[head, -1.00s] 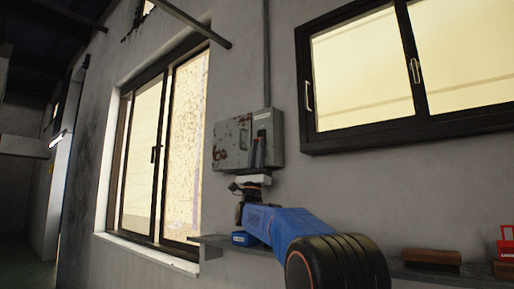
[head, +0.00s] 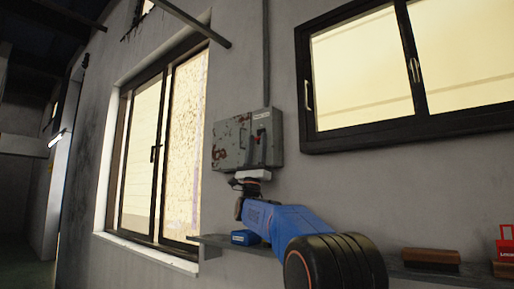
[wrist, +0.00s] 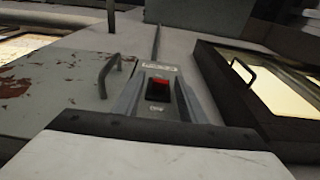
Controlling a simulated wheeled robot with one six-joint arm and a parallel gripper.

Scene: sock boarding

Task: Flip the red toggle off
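The red toggle (wrist: 158,90) is a small red rocker in a dark housing on a grey metal box, with a label above it. My gripper (wrist: 158,82) is open and empty. In the wrist view its two grey fingers stand left and right of the toggle. I cannot tell whether the fingers touch the box.
The box has worn, rusty paint and a handle (wrist: 108,75) left of the toggle. A shelf (head: 215,242) below carries a blue item (head: 245,238) and a brown block (head: 431,257). Windows (head: 165,150) flank the box, and a conduit (head: 266,55) rises above it.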

